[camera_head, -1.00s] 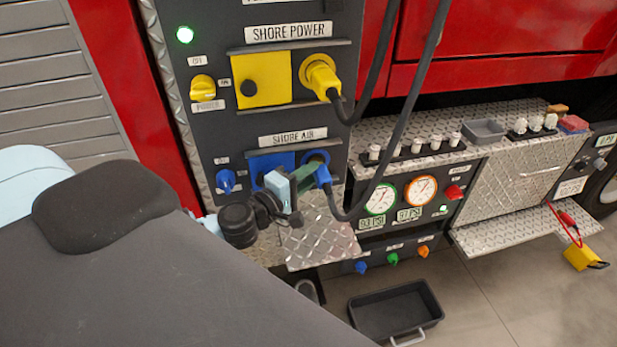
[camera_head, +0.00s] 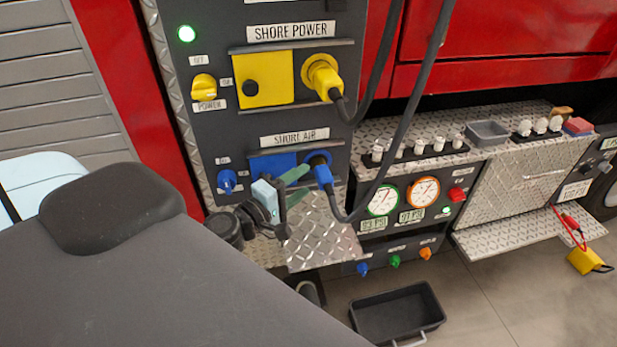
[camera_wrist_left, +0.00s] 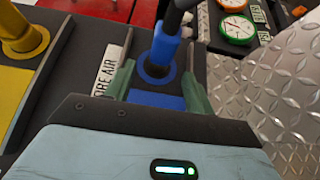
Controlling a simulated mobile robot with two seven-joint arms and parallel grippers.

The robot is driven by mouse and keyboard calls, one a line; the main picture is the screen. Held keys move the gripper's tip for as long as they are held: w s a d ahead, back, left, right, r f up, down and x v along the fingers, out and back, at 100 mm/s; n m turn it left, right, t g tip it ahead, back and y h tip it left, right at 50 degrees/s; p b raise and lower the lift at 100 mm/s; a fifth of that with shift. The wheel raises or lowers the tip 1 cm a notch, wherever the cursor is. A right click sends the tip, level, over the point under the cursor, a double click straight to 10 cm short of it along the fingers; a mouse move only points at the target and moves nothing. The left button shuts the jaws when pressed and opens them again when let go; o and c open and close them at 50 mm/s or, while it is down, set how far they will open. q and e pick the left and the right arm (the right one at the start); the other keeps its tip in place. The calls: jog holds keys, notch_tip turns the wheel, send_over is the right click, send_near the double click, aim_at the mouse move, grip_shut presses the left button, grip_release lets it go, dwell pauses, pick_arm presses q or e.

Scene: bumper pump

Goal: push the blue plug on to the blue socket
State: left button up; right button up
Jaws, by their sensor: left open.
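The blue plug (camera_head: 323,176) sits at the blue socket (camera_head: 317,157) under the SHORE AIR label, with its dark cable hanging down. In the left wrist view the plug (camera_wrist_left: 165,48) stands in the round blue socket ring (camera_wrist_left: 155,76); I cannot tell how deep it sits. My left gripper (camera_head: 303,184) is open, just left of the plug in the head view. Its green fingers also show in the wrist view (camera_wrist_left: 158,90), spread to either side of the socket, apart from the plug. My right gripper is not in view.
A yellow plug (camera_head: 324,78) with its own cable is at SHORE POWER above. A blue knob (camera_head: 227,181) is left of the socket. A diamond-plate step (camera_head: 315,238) lies below, gauges (camera_head: 384,200) to the right. A black bin (camera_head: 397,312) stands on the floor.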

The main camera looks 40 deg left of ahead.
pick_arm(q)
jog(key=shift+s+a, duration=0.2)
jog(key=shift+s, duration=0.9)
jog(key=shift+s+a, duration=0.15)
jog(key=shift+s, duration=0.9)
jog(key=s+d+f+m+g, duration=0.3)
jog(key=s+f+m, duration=0.3)
jog(key=f, duration=0.3)
jog(key=s+d+f+m+g, duration=0.2)
jog(key=s+d+f+m, duration=0.4)
jog(key=f, duration=0.3)
jog(key=s+d+f+m+g, duration=0.3)
jog(key=s+f+m, duration=0.3)
jog(key=f, duration=0.4)
jog(key=shift+s+d+g+y, duration=0.3)
jog(key=shift+s+d+y, duration=0.1)
jog(key=shift+s+d, duration=0.3)
